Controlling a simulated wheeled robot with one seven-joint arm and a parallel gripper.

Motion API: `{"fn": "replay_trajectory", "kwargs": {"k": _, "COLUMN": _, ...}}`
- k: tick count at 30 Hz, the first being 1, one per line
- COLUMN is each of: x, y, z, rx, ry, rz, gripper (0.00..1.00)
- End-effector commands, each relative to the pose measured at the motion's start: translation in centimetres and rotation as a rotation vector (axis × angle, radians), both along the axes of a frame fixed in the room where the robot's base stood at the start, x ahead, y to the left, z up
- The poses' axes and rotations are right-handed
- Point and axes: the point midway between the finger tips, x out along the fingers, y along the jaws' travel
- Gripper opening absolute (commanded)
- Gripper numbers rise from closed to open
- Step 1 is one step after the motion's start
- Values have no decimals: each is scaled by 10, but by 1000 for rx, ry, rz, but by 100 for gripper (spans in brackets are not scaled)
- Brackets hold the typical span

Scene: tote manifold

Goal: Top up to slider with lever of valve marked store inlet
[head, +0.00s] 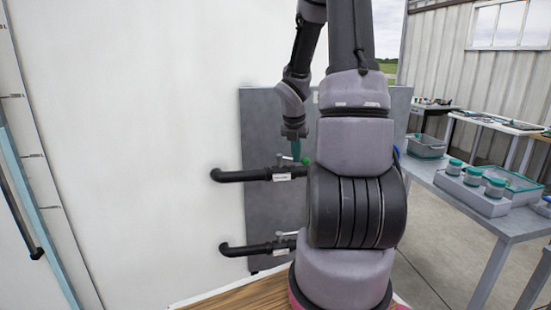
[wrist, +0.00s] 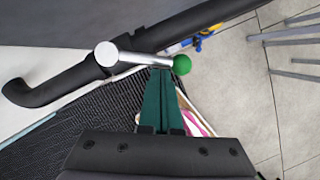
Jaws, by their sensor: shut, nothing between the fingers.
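The upper pipe (head: 235,175) bears a valve with a white label (head: 282,177), too small to read. Its silver lever (wrist: 140,57) ends in a green ball (wrist: 182,64), which also shows in the head view (head: 306,160). A lower pipe (head: 243,249) has a similar valve, partly behind my arm. A pale blue strip (head: 30,170) beside tick marks stands at far left; I cannot make out the slider.
A grey panel (head: 262,120) stands behind the pipes, beside a large white wall (head: 130,120). At right a table (head: 510,225) holds a grey tray with several teal-lidded jars (head: 473,177). Concrete floor (head: 430,270) is open between them.

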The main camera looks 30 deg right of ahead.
Motion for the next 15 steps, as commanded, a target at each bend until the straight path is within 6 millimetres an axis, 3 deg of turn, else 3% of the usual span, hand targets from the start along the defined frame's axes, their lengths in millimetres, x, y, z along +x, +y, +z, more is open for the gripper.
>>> {"fn": "replay_trajectory", "kwargs": {"k": 15, "x": 16, "y": -25, "z": 0, "rx": 1, "ry": 2, "rz": 7, "gripper": 0}}
